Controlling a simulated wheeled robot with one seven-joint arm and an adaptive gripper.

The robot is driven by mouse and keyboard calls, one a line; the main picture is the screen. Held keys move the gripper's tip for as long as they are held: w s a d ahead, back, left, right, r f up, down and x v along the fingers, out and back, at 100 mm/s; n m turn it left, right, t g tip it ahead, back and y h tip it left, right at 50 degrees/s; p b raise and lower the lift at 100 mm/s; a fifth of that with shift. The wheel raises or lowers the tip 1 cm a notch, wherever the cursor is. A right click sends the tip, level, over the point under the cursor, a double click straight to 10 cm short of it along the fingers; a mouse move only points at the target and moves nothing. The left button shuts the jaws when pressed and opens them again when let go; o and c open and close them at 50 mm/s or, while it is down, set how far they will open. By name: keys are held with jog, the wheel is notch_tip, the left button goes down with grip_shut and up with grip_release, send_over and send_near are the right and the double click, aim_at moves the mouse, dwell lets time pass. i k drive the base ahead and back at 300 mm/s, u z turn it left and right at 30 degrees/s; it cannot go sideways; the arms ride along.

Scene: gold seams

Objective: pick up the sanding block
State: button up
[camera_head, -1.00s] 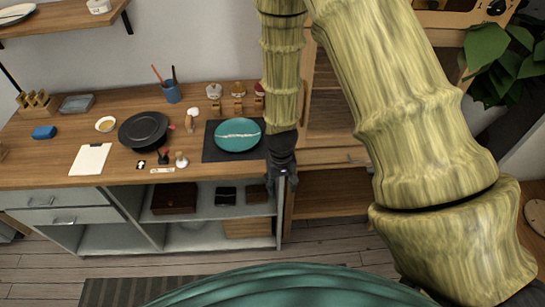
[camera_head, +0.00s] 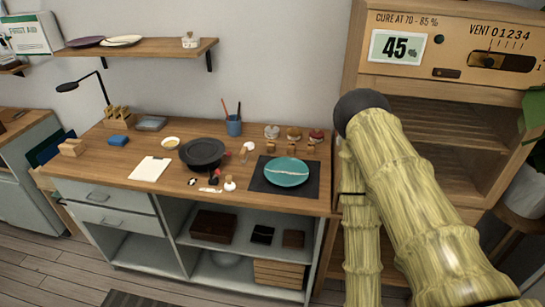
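A small blue block (camera_head: 118,140), which looks like the sanding block, lies on the left part of the wooden workbench (camera_head: 130,190), in front of a shallow grey tray (camera_head: 151,123). A tan wooden block (camera_head: 72,147) sits at the bench's left end; I cannot tell for certain which of the two is the sanding block. Both lie clear of my arm. My arm, with a bamboo-like surface, is at the right, and its lower part runs off the bottom edge. My gripper is out of view.
A black lamp (camera_head: 84,86) and a wooden rack (camera_head: 117,117) stand behind the blue block. White paper (camera_head: 150,168), a black round dish (camera_head: 202,153) and a teal plate (camera_head: 287,171) lie farther right. A wooden cabinet (camera_head: 400,70) stands right. Floor shows at lower left.

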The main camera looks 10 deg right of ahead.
aim_at(271, 148)
jog(key=k, duration=0.15)
jog(key=u, duration=0.9)
jog(key=i, duration=0.65)
jog(key=z, duration=0.25)
